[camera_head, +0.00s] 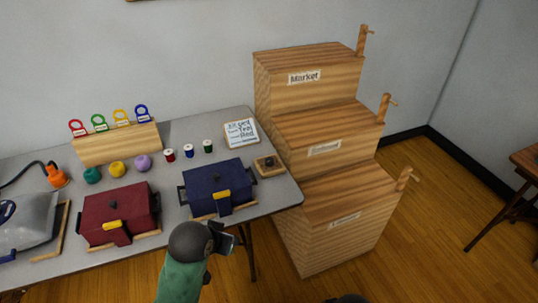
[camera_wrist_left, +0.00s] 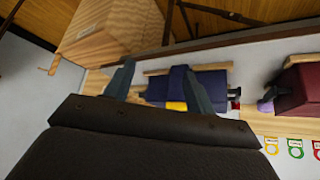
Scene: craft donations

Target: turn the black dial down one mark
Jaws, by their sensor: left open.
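The black dial (camera_head: 268,162) sits on a small square wooden base (camera_head: 274,171) at the right end of the grey table, beside the blue box. It is small, and its marks are too fine to read. My left gripper (camera_head: 228,241) is open and empty in front of the table's front edge, below and left of the dial and apart from it. In the left wrist view its two fingers (camera_wrist_left: 158,90) stand apart with the blue box beyond them. The dial is not clearly seen in that view.
A blue box (camera_head: 215,180) with a yellow latch and a red box (camera_head: 118,207) stand along the table front. Thread spools and a white sign (camera_head: 241,131) are behind. Stepped wooden bins (camera_head: 340,208) stand close to the table's right edge.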

